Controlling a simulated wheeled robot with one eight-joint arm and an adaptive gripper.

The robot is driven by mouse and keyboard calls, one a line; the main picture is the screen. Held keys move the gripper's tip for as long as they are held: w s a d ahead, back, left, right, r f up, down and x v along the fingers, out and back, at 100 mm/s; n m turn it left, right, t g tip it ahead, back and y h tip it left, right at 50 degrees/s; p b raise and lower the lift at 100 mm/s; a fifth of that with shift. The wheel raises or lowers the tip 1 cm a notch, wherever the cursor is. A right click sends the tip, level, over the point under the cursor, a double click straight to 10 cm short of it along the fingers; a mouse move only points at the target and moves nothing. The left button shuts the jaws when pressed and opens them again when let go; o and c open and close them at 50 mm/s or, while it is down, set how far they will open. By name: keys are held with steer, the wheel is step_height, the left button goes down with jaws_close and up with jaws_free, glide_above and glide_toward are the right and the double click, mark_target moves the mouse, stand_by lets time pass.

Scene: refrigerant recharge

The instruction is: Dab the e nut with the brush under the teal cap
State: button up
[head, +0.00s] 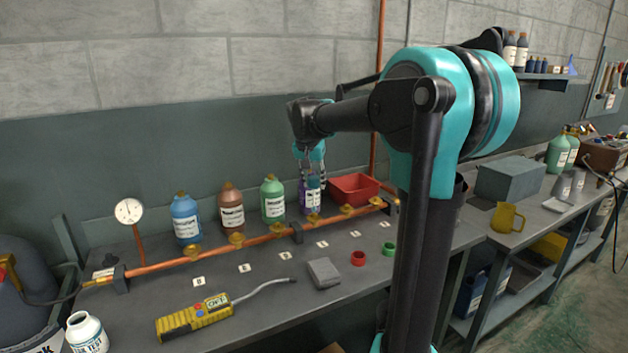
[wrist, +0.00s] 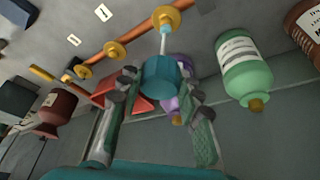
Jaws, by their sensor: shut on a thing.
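My gripper (head: 313,186) is shut on the teal cap (wrist: 160,77), with a finger on each side of it. A pale brush (wrist: 165,43) sticks out from the cap. In the wrist view its tip meets or overlaps a brass nut (wrist: 167,18) on the copper pipe; I cannot tell if they touch. In the head view the gripper is above a nut (head: 313,219) on the pipe (head: 262,238). Small letter tags (head: 285,256) lie before the nuts, mostly too small to read, so I cannot tell which nut is e. An open white jar (head: 88,333) stands at the front left.
Blue (head: 186,218), brown (head: 231,207), green (head: 273,199) and purple (head: 306,197) bottles stand behind the pipe, near a red bin (head: 354,188). A gauge (head: 129,211) rises at left. A yellow detector (head: 195,317) and grey block (head: 324,273) lie on the bench front.

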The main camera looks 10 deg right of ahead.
steer(key=shift+f, duration=0.4)
stand_by(1.2)
steer(key=shift+r, duration=0.1)
steer(key=shift+r, duration=3.4)
